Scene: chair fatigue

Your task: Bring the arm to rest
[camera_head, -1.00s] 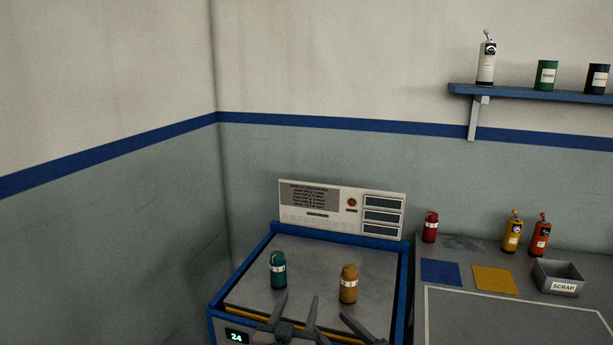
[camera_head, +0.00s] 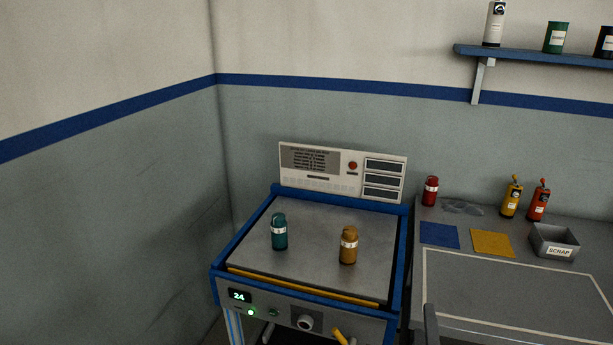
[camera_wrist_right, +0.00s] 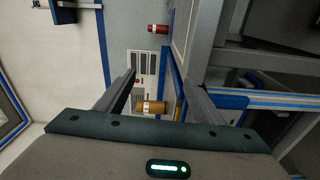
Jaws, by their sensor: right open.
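My right gripper shows in the head view only as a grey finger (camera_head: 430,322) at the bottom edge, in front of the bench. In the right wrist view its two fingers (camera_wrist_right: 159,78) stand apart with nothing held between them. An orange canister (camera_wrist_right: 152,107) shows beyond the gap, at a distance. The same orange canister (camera_head: 348,246) stands upright on the machine's grey top, to the right of a teal canister (camera_head: 279,232). My left gripper is not recognisable in these views.
The blue-framed machine (camera_head: 215,273) has a display reading 24, a green light and a back panel (camera_head: 318,186). The bench to its right holds a red canister (camera_head: 430,191), yellow and red-orange bottles, blue and yellow squares and a scrap bin (camera_head: 553,242). A shelf (camera_head: 530,54) is above.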

